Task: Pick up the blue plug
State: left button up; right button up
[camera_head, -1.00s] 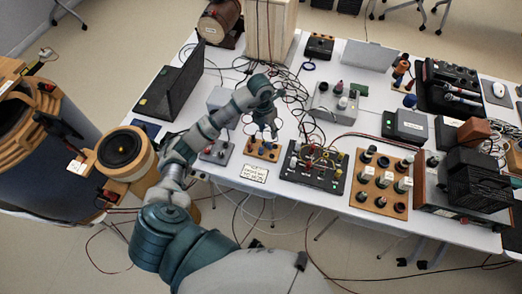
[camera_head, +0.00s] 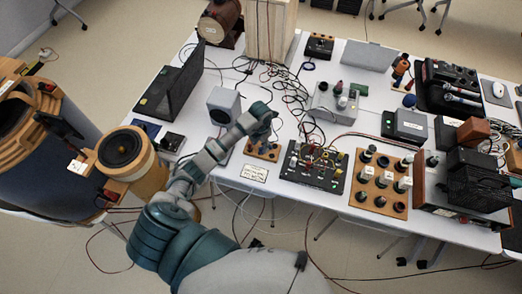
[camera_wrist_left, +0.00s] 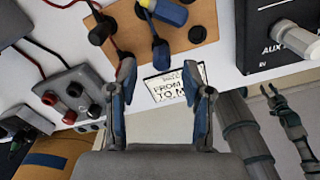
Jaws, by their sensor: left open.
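A blue plug (camera_wrist_left: 159,50) stands in a small wooden board (camera_wrist_left: 205,20) in the left wrist view. A second plug, yellow and blue (camera_wrist_left: 166,10), stands just beyond it at the top edge. My left gripper (camera_wrist_left: 163,95) is open and empty, its fingertips apart on either side of the near edge of the board, short of the blue plug. In the head view my left gripper (camera_head: 260,135) is over the wooden board (camera_head: 263,153) and partly hides its plugs. A dark gripper (camera_wrist_left: 275,95) that looks like my right one shows at the right of the wrist view; its jaws are unclear.
A black plug on a red cable (camera_wrist_left: 101,31) is at the board's left. A grey box with red and black terminals (camera_wrist_left: 70,95) lies left, a black AUX box (camera_wrist_left: 280,35) right. A paper label (camera_wrist_left: 178,84) lies in front. Cables run behind the board.

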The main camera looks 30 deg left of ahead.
aim_at(261, 147)
pick_arm(q)
notch_tip(261, 147, down, 4)
jog(key=shift+d+r, duration=0.1)
jog(key=shift+r, duration=0.15)
grip_shut()
jog(key=shift+r, duration=0.15)
notch_tip(261, 147, up, 4)
jog(key=shift+w+f, duration=0.1)
jog(key=shift+f, duration=0.1)
jog(key=s+d, duration=0.4)
jog(key=s, duration=0.3)
jog(key=s+d+r, duration=0.1)
jog(key=s+d, duration=0.3)
jog(key=s, duration=0.3)
jog(key=shift+r+b, duration=0.15)
jog(key=shift+b, duration=0.2)
jog(key=shift+r, duration=0.1)
